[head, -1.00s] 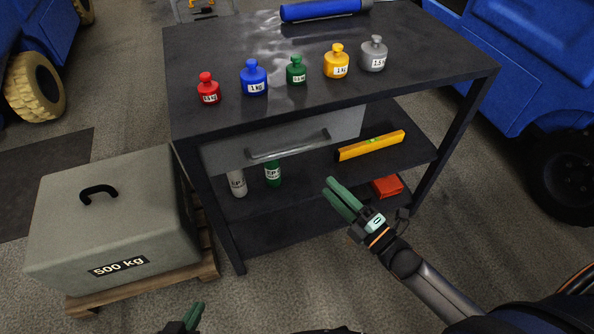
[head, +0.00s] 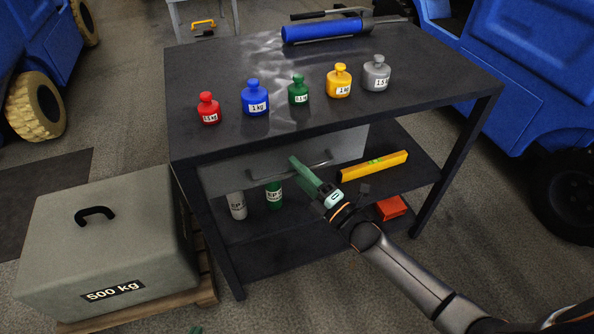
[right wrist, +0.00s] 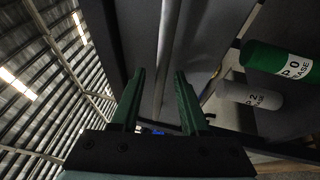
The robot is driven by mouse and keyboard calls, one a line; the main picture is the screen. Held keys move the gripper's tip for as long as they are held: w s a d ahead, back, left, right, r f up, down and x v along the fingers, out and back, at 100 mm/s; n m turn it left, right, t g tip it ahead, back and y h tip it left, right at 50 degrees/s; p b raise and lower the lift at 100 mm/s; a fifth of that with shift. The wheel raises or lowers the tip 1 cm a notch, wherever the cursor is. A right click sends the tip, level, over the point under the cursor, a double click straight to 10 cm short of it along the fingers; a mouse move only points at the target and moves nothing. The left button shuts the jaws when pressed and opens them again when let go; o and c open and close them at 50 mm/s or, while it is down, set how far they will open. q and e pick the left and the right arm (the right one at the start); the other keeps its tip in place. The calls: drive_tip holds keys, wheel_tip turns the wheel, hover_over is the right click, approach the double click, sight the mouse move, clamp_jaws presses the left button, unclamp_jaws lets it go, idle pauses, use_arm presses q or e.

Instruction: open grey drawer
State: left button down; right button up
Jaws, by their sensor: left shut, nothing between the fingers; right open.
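The grey drawer (head: 222,180) sits under the workbench top (head: 225,105), with its front about flush with the frame. Its bar handle (head: 265,177) runs across the front; it also shows in the right wrist view (right wrist: 169,55). My right gripper (head: 296,162) is open and in front of the handle's middle, hiding part of it. In the right wrist view the bar lines up between the two green fingers (right wrist: 158,80); I cannot tell whether it touches them. Only a tip of my left gripper (head: 196,330) shows at the bottom edge, shut and empty.
Several coloured weights, such as the blue one (head: 255,98), stand on the bench top. The lower shelf holds two grease cartridges (head: 237,205), a yellow level (head: 375,166) and a red box (head: 391,207). A 500 kg block (head: 100,250) stands left on a pallet.

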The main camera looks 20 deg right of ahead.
drive_tip(key=shift+w+a, duration=0.1)
drive_tip(key=shift+w, duration=0.05)
clamp_jaws()
idle(0.4)
idle(1.0)
